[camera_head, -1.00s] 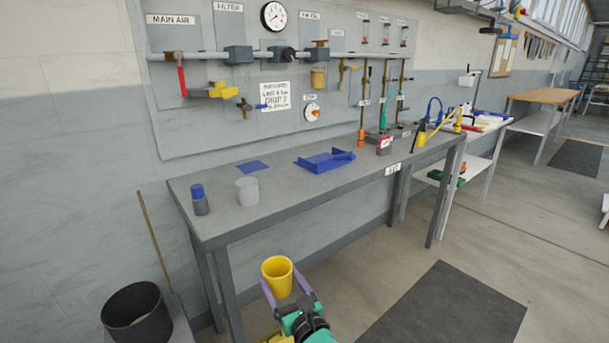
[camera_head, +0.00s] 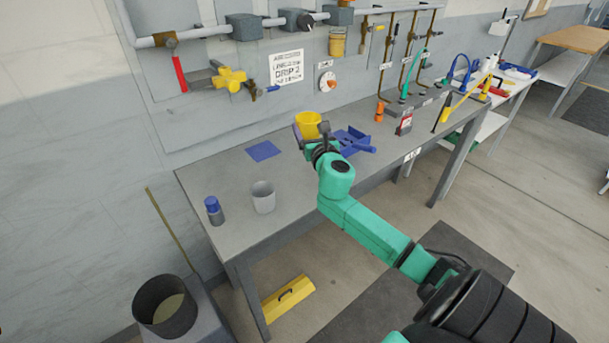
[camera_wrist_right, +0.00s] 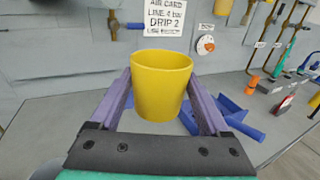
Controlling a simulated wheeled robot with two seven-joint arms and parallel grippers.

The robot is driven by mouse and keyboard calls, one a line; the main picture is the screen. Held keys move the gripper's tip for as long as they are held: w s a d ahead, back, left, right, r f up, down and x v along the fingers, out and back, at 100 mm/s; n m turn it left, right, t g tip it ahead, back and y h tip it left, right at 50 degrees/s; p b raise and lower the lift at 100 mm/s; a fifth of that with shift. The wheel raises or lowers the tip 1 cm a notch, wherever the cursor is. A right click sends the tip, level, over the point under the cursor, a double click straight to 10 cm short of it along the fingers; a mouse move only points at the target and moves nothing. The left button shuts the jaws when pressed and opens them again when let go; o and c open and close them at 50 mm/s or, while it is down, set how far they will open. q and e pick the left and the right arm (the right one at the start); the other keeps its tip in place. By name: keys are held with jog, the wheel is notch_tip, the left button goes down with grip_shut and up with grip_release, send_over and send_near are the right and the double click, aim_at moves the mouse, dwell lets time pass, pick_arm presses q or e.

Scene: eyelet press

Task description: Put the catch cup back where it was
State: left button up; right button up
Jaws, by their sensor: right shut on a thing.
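The yellow cup (camera_head: 308,121), which I take to be the catch cup, is held upright over the back part of the grey bench (camera_head: 232,180). My right gripper (camera_head: 310,135) is shut on it; in the right wrist view the cup (camera_wrist_right: 160,84) sits between the two purple fingers. Its base hides part of the bench and of the blue tray behind it, and I cannot tell how high it is above the bench top. A flat blue square (camera_head: 263,151) lies on the bench to the left of the cup. My left gripper is not in view.
A blue tray (camera_head: 368,149) lies just right of the cup. A pale grey cup (camera_head: 263,198) and a blue-capped jar (camera_head: 214,211) stand at the bench's left end. The wall panel carries a yellow valve (camera_head: 230,80) and pipes behind. A yellow box (camera_head: 289,298) is under the bench.

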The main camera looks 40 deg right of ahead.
jog(key=f+b, duration=0.2)
jog(key=f, duration=0.2)
jog(key=s+f+b, duration=0.1)
jog(key=f+b, duration=0.2)
jog(key=f, duration=0.2)
jog(key=a+f+b, duration=0.1)
jog(key=f+b, duration=0.1)
jog(key=f, duration=0.3)
jog(key=shift+s+f, duration=0.1)
jog(key=shift+s, duration=0.3)
jog(key=f+b, duration=0.2)
jog(key=b, duration=0.1)
jog(key=shift+s+a+f, duration=0.15)
jog(key=shift+s+f, duration=0.3)
jog(key=shift+w, duration=0.2)
jog(key=o, duration=1)
jog(key=shift+c, duration=0.2)
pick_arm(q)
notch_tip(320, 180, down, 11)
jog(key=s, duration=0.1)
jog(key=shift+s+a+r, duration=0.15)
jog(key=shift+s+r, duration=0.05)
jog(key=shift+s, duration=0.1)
pick_arm(e)
jog(key=shift+s, duration=0.1)
